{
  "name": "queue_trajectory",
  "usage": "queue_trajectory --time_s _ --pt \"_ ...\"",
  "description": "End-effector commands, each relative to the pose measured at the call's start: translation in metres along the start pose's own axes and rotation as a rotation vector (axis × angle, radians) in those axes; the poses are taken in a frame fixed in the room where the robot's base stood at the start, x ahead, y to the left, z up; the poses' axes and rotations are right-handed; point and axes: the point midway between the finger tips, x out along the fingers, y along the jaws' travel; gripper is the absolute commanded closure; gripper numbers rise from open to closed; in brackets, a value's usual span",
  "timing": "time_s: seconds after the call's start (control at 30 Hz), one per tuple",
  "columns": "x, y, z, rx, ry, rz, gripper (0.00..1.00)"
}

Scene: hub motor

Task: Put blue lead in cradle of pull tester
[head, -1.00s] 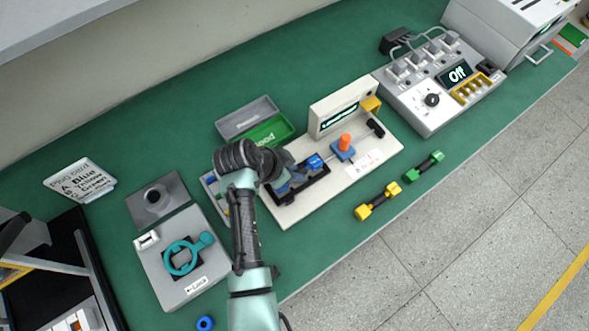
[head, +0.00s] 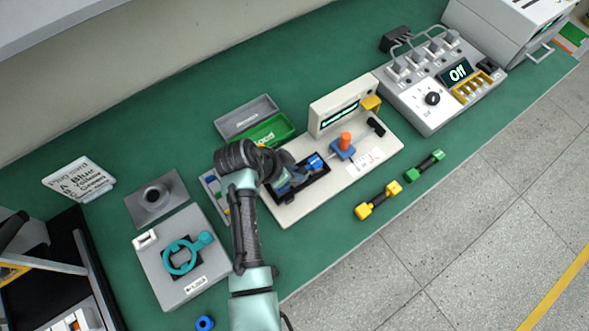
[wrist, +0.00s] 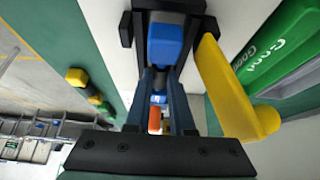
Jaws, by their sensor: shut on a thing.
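The pull tester (head: 285,214) is a white base with an upright display panel (head: 341,108), an orange knob (head: 345,138) on a blue block, and a black cradle (head: 320,184) at its left part. My gripper (head: 292,178) is low over the cradle, shut on the blue lead (head: 315,162). In the wrist view the blue lead (wrist: 165,42) lies between my fingers (wrist: 162,95), lengthwise between the black cradle walls (wrist: 125,28). My gripper hides part of the lead, and I cannot tell whether it rests on the cradle floor.
A yellow lead (head: 364,211) and a green lead (head: 424,166) lie in front of the tester. Behind are a green "Good" bin (head: 268,133) and a grey bin (head: 246,116). A grey fixture with a teal ring (head: 180,256) stands left. A power box (head: 428,88) stands right.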

Motion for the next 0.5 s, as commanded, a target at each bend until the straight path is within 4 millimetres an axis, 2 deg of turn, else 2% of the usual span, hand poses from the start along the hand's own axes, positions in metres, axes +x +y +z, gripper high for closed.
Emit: queue_trajectory --time_s 0.47,0.5 --pt "0.0092 -0.0001 0.0052 0.000 0.000 0.000 1.00" --pt "0.0092 -0.0002 0.0052 0.000 0.000 -0.001 0.77"
